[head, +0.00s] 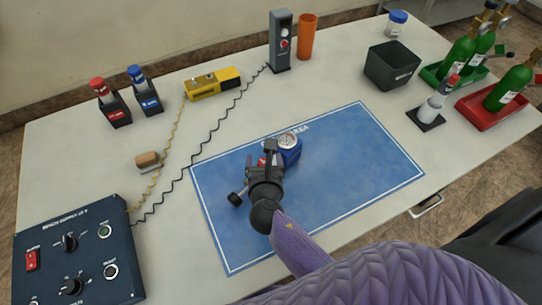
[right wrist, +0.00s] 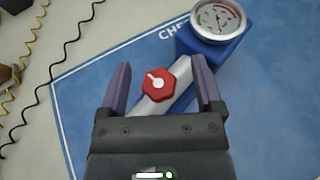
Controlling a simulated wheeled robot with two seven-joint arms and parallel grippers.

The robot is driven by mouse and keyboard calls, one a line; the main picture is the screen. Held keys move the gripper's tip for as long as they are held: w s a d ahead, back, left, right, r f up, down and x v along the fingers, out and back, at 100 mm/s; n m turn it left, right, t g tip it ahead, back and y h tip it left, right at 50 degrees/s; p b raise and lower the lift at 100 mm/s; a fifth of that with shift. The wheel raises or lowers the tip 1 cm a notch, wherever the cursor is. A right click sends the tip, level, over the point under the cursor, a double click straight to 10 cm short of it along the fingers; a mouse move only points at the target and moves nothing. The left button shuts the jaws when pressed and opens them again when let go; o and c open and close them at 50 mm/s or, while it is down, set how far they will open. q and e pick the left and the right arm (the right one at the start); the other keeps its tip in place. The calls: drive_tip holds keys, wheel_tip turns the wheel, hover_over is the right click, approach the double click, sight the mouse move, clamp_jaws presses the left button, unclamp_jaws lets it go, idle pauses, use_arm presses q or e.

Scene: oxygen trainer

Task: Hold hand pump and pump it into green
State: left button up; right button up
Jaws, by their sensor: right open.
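The hand pump shows a blue body (head: 291,157) on the blue mat (head: 365,165), with a round gauge (head: 288,140) on top. In the right wrist view its gauge (right wrist: 215,20) has coloured arcs, one of them red; I cannot tell exactly where the needle points. A grey tube with a red knob (right wrist: 158,84) runs from the body down and left. My right gripper (head: 266,160) is open above the pump, and hides part of it in the head view. In the right wrist view its fingers (right wrist: 161,68) stand on either side of the tube and knob. My left gripper is not in view.
A bench supply box (head: 75,255) stands at the front left, with coiled cables running back. A yellow device (head: 212,83), a grey meter (head: 280,42) and an orange cup (head: 307,37) stand at the back. A dark bin (head: 392,66) and green bottles (head: 511,84) are right. The mat's right half is clear.

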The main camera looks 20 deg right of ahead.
clamp_jaws()
idle(0.4)
idle(2.0)
